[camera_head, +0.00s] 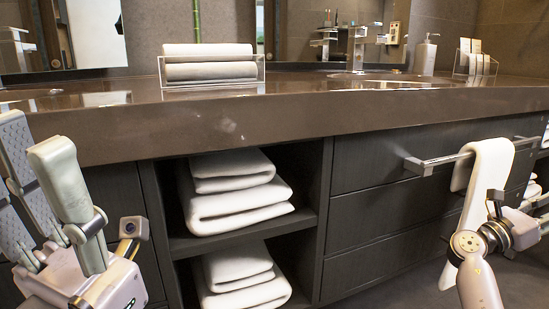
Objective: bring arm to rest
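My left gripper (34,132) is at the left edge, in front of the vanity, with its fingers pointing up. Its two fingers stand apart, with a grey ribbed pad on one, and I see nothing between them. My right arm comes in at the lower right. The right gripper (530,212) is at the right edge, partly cut off, beside the hanging white towel (488,165). Its fingers do not show clearly, so I cannot tell whether it is open or shut.
The brown counter (230,125) carries rolled towels in a clear holder (210,68), a soap dispenser (426,55) and a faucet (358,50). Folded towels (238,195) fill the open shelves below. A metal towel bar (440,159) juts from the drawer front.

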